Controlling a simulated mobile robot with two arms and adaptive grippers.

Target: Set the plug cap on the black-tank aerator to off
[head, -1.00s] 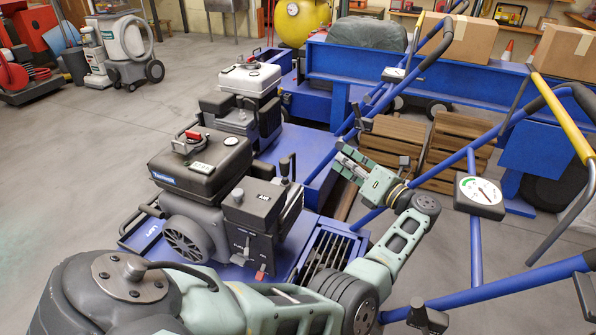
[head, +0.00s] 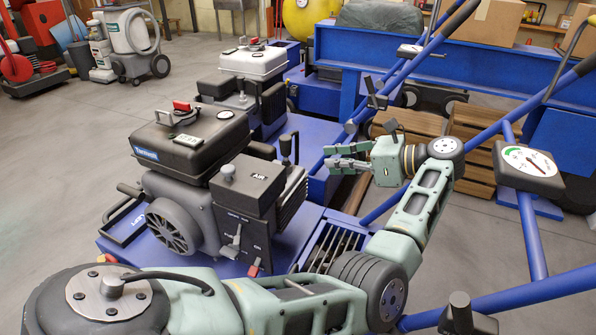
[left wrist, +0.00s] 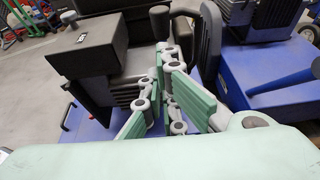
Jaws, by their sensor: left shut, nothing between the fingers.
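The black-tank aerator (head: 190,150) stands at the left centre of the head view, with a red-handled cap (head: 182,107) on its tank. A dark box marked AIR (head: 256,182) is on its near right side, with levers below. I cannot tell for certain which part is the plug cap. My left gripper (head: 332,156) is shut and empty, right of the aerator and apart from it, its fingers pointing left. In the left wrist view the fingers (left wrist: 165,95) cover part of the engine; the dark box (left wrist: 92,45) shows at upper left.
A white-tank aerator (head: 250,62) stands behind. Blue handlebars (head: 385,80) run up close by my left gripper. A dial gauge (head: 528,165) is at the right, and wooden pallets (head: 480,140) lie behind. The grey floor (head: 50,150) at the left is open.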

